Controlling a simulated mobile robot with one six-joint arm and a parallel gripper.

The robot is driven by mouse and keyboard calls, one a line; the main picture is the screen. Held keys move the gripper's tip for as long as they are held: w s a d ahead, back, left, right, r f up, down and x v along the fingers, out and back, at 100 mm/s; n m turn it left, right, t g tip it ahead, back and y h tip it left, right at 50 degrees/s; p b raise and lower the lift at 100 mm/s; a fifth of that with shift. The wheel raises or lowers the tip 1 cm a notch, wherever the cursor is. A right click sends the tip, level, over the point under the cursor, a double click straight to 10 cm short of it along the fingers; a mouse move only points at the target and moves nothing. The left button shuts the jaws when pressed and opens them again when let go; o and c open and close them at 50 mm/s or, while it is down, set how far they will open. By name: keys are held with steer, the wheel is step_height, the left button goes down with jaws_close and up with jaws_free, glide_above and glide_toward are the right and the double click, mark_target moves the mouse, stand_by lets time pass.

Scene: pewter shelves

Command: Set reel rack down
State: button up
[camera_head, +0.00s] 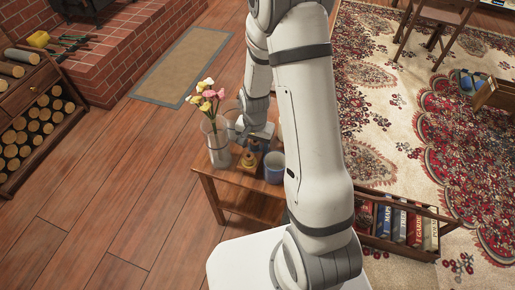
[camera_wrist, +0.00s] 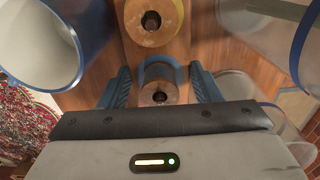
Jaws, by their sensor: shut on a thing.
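The reel rack (camera_wrist: 158,92) is between the two blue fingers of my gripper (camera_wrist: 160,76) in the wrist view. It shows round wooden reels with dark centre holes, one between the fingers and another (camera_wrist: 150,20) beyond them. My gripper is shut on the rack. In the head view the rack (camera_head: 247,161) shows as small wooden pieces at the small wooden table (camera_head: 225,187), between a flower vase and a blue cup. My arm hides part of it. I cannot tell whether its underside touches the tabletop.
A clear glass vase (camera_head: 217,140) with flowers stands left of the rack. A blue cup (camera_head: 274,167) stands close on its right; a blue-rimmed cup (camera_wrist: 38,40) shows in the wrist view. A book crate (camera_head: 399,246) lies right of the table. Open floor lies left.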

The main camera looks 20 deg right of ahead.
steer(key=shift+f, duration=1.3)
steer(key=shift+f, duration=0.15)
steer(key=o, duration=1.3)
steer(key=shift+o, duration=0.2)
